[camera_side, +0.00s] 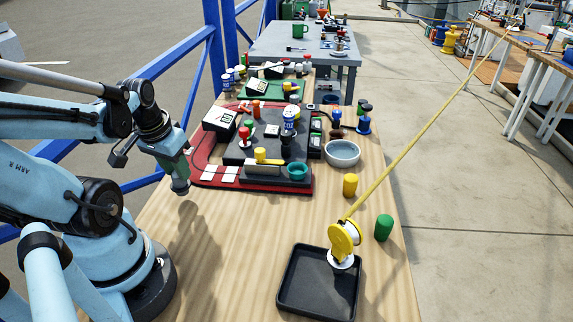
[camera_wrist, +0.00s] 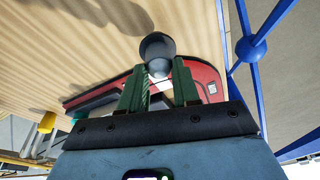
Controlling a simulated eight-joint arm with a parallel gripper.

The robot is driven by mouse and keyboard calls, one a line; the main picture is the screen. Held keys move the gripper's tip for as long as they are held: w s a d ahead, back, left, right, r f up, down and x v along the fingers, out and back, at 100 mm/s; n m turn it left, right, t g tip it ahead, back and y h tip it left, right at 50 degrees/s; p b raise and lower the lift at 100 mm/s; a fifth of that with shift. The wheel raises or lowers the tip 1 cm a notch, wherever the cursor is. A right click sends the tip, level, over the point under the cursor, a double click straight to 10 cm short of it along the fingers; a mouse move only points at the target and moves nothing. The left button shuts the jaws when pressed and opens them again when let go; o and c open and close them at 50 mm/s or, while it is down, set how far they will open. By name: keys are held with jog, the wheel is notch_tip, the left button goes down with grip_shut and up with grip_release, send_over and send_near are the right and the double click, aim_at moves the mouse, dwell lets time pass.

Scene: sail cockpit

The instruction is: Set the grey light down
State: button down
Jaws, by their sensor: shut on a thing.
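The grey light is a small dark grey, rounded thing (camera_wrist: 157,46) at the tips of my gripper's green fingers (camera_wrist: 161,78) in the wrist view. My gripper (camera_side: 176,165) is shut on it. In the side view, my gripper points down near the left edge of the wooden table (camera_side: 220,235), left of the red-edged mat. The light's lower end (camera_side: 181,187) shows just below the fingers and appears to be above the table, with shadows on the wood nearby. The fingers hide part of it.
A black tray (camera_side: 284,285) lies at the front right, with a yellow-and-white piece (camera_side: 343,240) on a yellow line by its back edge. A yellow peg (camera_side: 350,185), a green peg (camera_side: 384,228) and a grey bowl (camera_side: 342,153) stand right. The red mat (camera_side: 225,184) carries several items. The front-left wood is clear.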

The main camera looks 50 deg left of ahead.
jog(key=shift+x, duration=0.95)
jog(key=shift+s+d+f, duration=0.15)
jog(key=c, duration=0.8)
grip_release()
jog(key=shift+f, duration=0.1)
jog(key=shift+r, duration=0.2)
jog(key=shift+v, duration=5.85)
jog(key=w+d+f+m+t+h, duration=0.1)
jog(key=w+d+m+t, duration=0.4)
jog(key=w+d, duration=0.9)
jog(key=shift+f+m+h, duration=0.3)
jog(key=shift+f, duration=0.35)
jog(key=shift+w+a, duration=0.1)
jog(key=shift+w, duration=0.05)
